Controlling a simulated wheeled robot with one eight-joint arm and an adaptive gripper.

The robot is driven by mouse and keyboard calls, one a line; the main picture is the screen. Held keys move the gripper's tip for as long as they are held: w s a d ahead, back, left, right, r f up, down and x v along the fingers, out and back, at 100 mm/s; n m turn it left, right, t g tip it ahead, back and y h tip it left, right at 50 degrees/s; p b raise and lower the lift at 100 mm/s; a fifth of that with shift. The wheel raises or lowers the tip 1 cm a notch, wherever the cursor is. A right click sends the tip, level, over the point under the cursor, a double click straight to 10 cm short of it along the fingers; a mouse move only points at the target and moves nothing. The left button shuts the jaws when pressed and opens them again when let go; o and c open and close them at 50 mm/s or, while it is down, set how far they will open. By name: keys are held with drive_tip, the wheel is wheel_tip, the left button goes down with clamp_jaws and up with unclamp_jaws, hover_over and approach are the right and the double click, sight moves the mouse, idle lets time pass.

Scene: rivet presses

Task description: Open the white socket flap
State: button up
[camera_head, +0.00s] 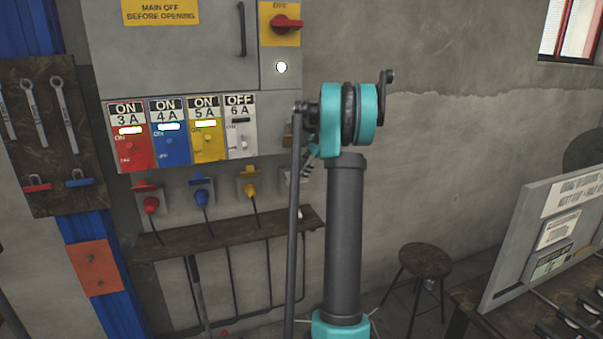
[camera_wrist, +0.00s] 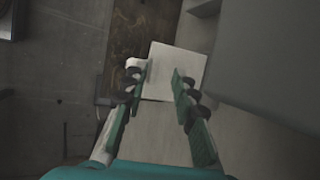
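The white square socket plate or flap (camera_wrist: 172,68) lies ahead of my gripper (camera_wrist: 158,84) in the wrist view. My gripper is open, with one finger at each side of the plate. I cannot tell whether either fingertip touches it. A small whitish piece (camera_wrist: 136,64) shows beside the left finger; its shape is unclear. In the head view my arm covers most of the white socket's place, right of the yellow socket (camera_head: 249,184). My gripper is mostly hidden there too. Whether the flap is shut or partly raised cannot be told.
Red (camera_head: 149,199) and blue (camera_head: 202,192) sockets hold plugs, as does the yellow one. The switch cabinet (camera_head: 175,50) is above, its 6 A switch (camera_head: 240,125) marked OFF. A wooden shelf (camera_head: 180,238) runs below the sockets. A stool (camera_head: 425,262) stands right.

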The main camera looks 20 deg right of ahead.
drive_tip(key=v, duration=1.1)
drive_tip(key=shift+r, duration=0.2)
